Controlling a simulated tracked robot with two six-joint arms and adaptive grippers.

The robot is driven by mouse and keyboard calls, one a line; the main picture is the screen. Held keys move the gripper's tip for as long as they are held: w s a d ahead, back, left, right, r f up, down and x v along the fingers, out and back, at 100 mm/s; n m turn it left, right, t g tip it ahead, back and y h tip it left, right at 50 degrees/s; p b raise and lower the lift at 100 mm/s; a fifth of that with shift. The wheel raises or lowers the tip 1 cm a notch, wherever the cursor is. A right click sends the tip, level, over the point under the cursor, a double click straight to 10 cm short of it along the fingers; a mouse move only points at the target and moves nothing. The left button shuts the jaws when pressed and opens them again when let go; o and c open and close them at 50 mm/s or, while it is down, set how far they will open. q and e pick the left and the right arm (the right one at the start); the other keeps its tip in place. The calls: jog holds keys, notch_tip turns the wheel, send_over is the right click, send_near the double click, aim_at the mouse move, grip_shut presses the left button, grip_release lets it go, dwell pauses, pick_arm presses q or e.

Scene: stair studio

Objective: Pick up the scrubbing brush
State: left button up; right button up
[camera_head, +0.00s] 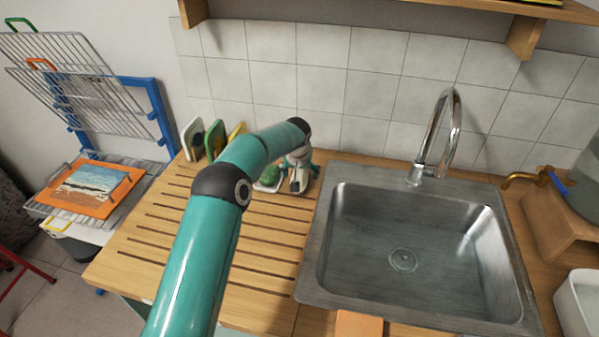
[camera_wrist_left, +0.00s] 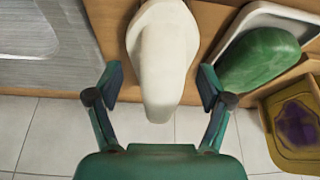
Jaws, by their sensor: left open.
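A cream-white object with a rounded, tapering handle, which looks like the scrubbing brush (camera_wrist_left: 162,50), stands at the middle of the left wrist view. My left gripper (camera_wrist_left: 160,84) is open, with one finger on each side of it and gaps showing on both sides. In the head view my left gripper (camera_head: 299,178) is at the back of the wooden drainboard, left of the sink, small and partly hidden by my arm. Any bristles are hidden. My right gripper is not in view.
A green object (camera_wrist_left: 262,60) lies in a white tray close beside the brush. A yellow-framed piece (camera_wrist_left: 297,122) is beyond it. The steel sink (camera_head: 340,285) and tap (camera_head: 436,140) are to the right. The tiled wall (camera_head: 325,90) is close behind. The slatted drainboard (camera_head: 150,235) is clear in front.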

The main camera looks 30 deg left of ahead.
pick_arm(q)
jog(key=c, duration=1.3)
jog(key=shift+r, duration=0.8)
notch_tip(320, 180, up, 8)
jog(key=shift+f+b, duration=0.15)
jog(key=shift+b, duration=0.25)
notch_tip(320, 180, up, 11)
jog(key=p, duration=0.6)
jog(key=shift+f, duration=0.15)
